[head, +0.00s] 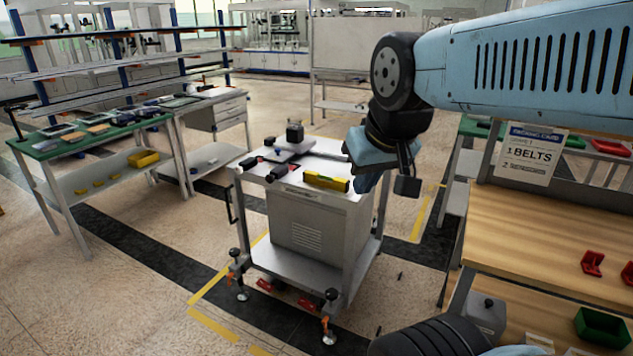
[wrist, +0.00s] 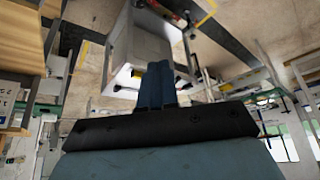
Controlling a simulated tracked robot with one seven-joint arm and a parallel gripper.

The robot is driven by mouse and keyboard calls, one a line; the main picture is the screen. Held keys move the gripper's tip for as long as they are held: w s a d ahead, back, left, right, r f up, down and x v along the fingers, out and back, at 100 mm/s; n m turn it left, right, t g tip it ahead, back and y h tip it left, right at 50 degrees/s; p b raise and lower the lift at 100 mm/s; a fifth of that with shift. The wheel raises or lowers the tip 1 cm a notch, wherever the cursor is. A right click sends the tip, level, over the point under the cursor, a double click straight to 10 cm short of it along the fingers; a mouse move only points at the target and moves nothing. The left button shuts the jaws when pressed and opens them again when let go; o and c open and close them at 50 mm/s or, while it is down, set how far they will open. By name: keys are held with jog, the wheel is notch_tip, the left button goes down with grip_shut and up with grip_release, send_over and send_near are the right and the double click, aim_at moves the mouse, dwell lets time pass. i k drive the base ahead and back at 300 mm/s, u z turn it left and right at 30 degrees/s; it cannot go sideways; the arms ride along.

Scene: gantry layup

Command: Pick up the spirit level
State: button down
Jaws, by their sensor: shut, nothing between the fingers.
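The spirit level (head: 326,181) is a yellow bar with dark marks, lying flat near the front right edge of the grey cart's top (head: 300,165). My gripper (head: 362,184) is just to the right of the level's right end in the head view, apart from it as far as I can tell. In the wrist view my gripper's two blue fingers (wrist: 157,68) are pressed together with nothing between them. They point toward the pale cart (wrist: 145,45). I cannot make out the level clearly in the wrist view.
On the cart, a dark block (head: 295,132) stands at the back, and dark tools (head: 277,172) lie left of the level. A wooden bench (head: 545,235) with red parts (head: 592,263) is at right. A green-topped bench (head: 90,135) is at left. Open floor lies in front.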

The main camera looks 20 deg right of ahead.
aim_at(338, 184)
jog(key=u, duration=0.05)
jog(key=k, duration=1.2)
jog(key=z, duration=0.3)
jog(key=i, duration=2.25)
jog(key=u, duration=0.85)
jog(key=k, duration=0.85)
jog(key=u, duration=0.2)
jog(key=i, duration=0.4)
jog(key=z, duration=0.05)
